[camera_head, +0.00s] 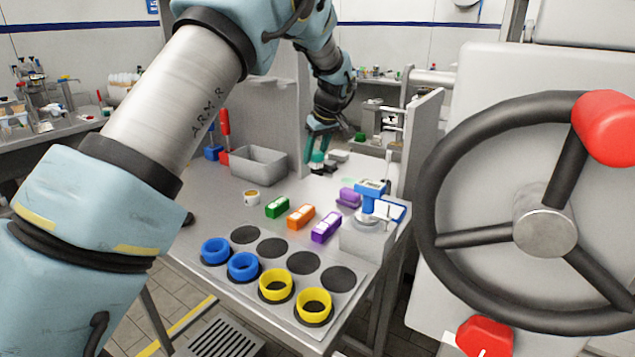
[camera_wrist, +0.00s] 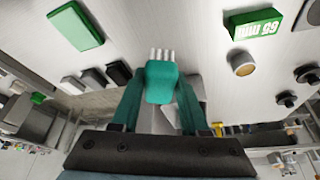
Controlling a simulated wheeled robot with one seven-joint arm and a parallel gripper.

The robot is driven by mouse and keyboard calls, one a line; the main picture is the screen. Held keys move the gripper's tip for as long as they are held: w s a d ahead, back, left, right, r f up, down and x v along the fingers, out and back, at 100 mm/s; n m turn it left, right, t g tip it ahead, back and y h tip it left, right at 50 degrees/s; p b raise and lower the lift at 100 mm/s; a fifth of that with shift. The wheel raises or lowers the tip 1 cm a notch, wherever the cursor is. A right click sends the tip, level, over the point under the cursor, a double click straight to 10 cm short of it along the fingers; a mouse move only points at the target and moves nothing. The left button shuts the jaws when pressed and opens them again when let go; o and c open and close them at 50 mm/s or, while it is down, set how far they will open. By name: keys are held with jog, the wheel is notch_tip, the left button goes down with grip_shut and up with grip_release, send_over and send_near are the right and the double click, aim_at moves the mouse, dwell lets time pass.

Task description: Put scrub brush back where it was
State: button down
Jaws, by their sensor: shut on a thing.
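My gripper (camera_head: 318,146) is at the far end of the table, low over its surface, in the head view. In the wrist view its two teal fingers (camera_wrist: 157,95) close from both sides on the scrub brush (camera_wrist: 161,80). The brush has a teal body and a row of whitish bristles at its far end. In the head view only a small teal part of the brush (camera_head: 317,157) shows below the fingers. I cannot tell whether it touches the table.
Close to the gripper are small pale and dark blocks (camera_head: 338,155). A grey bin (camera_head: 258,162) stands left, with green, orange and purple blocks (camera_head: 301,216) nearer. Blue and yellow rings (camera_head: 276,285) lie in front. An upright panel (camera_head: 421,140) bounds the right side.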

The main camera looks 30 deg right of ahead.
notch_tip(320, 180, down, 8)
jog(key=shift+f+p, duration=0.15)
jog(key=shift+p, duration=1.05)
jog(key=shift+c, duration=2.1)
grip_release()
jog(key=b+v, duration=0.3)
jog(key=v, duration=0.9)
